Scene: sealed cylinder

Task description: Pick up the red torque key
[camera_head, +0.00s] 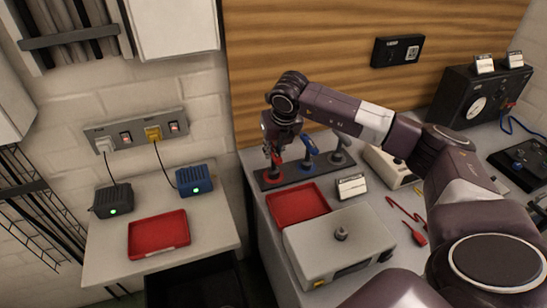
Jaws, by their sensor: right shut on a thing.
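The red torque key (275,161) is at the left end of a dark stand (292,180) on the right-hand bench, against the wooden wall. My right gripper (272,150) points down from above and is shut on the red key's upper part, hiding some of it. The key's lower part is at the stand; I cannot tell whether it is lifted clear. A blue key (309,149) and a grey key (342,153) stand upright to its right. My left gripper is not in view.
A red tray (298,205) and a grey box with a knob (340,250) lie in front of the stand. A small label holder (351,187) is beside them. Another red tray (159,235) is on the left table, near a blue charger (195,181).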

